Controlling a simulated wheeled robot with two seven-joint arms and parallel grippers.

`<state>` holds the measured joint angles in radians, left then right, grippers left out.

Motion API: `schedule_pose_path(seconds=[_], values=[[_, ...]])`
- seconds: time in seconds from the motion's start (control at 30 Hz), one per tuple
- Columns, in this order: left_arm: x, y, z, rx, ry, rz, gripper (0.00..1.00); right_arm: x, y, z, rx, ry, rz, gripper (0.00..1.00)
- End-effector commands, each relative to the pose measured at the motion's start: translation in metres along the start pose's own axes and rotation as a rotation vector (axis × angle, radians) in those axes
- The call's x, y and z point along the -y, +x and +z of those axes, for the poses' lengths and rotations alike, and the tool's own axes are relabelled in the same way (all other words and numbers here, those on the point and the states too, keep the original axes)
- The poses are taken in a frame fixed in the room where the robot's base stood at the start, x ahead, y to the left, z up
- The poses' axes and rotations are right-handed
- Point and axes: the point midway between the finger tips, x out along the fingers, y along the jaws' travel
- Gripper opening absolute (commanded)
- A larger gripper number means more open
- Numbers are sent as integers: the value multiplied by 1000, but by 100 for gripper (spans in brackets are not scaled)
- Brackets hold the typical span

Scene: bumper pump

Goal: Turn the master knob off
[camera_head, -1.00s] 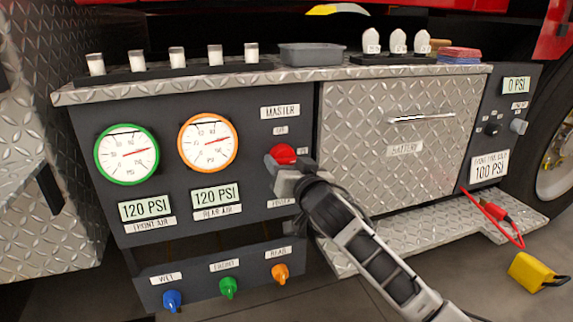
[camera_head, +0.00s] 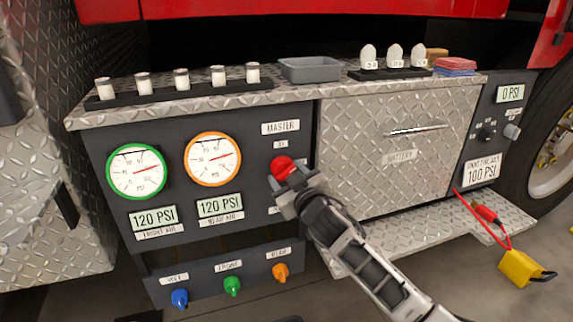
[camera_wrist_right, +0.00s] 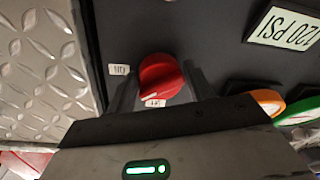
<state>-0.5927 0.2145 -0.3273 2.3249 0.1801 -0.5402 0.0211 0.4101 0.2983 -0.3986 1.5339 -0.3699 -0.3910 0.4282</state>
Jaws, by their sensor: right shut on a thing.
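The red master knob (camera_head: 282,167) sits on the dark panel below the label reading MASTER (camera_head: 280,128). A small label shows just above it. My right gripper (camera_head: 290,178) is at the knob, its arm coming in from the lower right. In the right wrist view the knob (camera_wrist_right: 160,77) lies between the two fingers, and the right gripper (camera_wrist_right: 160,90) is shut on it. A small white label shows beside the knob and another by its lower edge. My left gripper is not in view.
Two round gauges, green-rimmed (camera_head: 136,172) and orange-rimmed (camera_head: 212,159), are left of the knob. Blue (camera_head: 180,298), green (camera_head: 232,286) and orange (camera_head: 280,272) valves sit below. A diamond-plate battery drawer (camera_head: 380,165) is right.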

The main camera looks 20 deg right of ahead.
Motion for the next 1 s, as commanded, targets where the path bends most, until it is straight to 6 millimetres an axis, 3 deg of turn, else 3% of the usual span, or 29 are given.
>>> schedule_pose_path(seconds=[0.83,1.0], values=[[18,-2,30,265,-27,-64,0,-11,0,-4,69,-771,26,30],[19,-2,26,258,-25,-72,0,-11,0,-5,76,-871,29,30]])
